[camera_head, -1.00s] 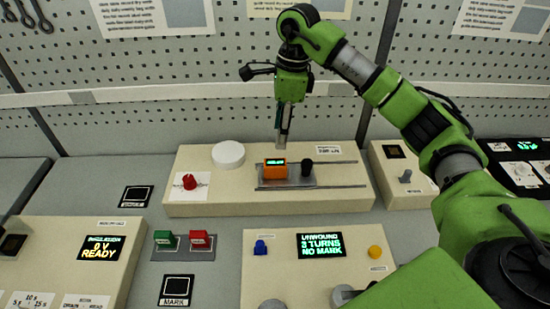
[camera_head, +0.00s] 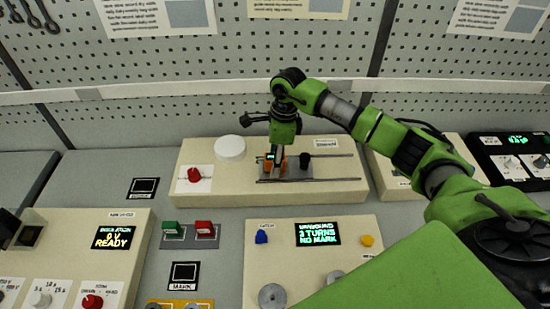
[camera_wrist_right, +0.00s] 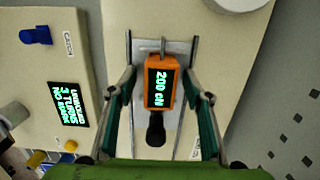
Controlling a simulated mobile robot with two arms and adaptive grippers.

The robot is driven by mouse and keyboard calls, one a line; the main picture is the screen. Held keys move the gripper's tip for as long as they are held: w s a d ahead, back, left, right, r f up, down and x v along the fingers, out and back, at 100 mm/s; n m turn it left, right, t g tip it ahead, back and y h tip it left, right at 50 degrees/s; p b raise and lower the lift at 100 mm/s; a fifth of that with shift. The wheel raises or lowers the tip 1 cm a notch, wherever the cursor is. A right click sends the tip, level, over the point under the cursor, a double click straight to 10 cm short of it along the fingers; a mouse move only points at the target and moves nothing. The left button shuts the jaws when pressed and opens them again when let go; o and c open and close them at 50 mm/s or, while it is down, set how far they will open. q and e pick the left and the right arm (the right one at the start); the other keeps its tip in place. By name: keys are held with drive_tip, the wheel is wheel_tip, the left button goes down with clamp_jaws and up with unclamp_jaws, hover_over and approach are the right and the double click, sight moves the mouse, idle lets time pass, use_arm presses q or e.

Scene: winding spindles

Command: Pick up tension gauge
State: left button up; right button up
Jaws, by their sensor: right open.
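The tension gauge (camera_wrist_right: 161,82) is a small orange box with a dark display reading "200 cN" in green. It sits on a grey plate (camera_wrist_right: 176,50) between two thin rails on a beige block. In the head view the gauge (camera_head: 269,164) is partly hidden behind my right gripper (camera_head: 277,165). In the right wrist view my right gripper (camera_wrist_right: 163,105) is open, with one finger on each side of the gauge and a visible gap to both. A black knob (camera_wrist_right: 156,132) lies in line with the gauge, nearer the palm. My left gripper is not in view.
The beige block (camera_head: 240,190) also carries a white disc (camera_head: 229,148) and a red knob (camera_head: 194,175). In front stands a panel with a display (camera_head: 318,233) reading "UNWOUND 3 TURNS NO MARK". A pegboard wall (camera_head: 200,65) closes off the back.

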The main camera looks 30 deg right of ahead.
clamp_jaws()
drive_tip(key=shift+w, duration=0.1)
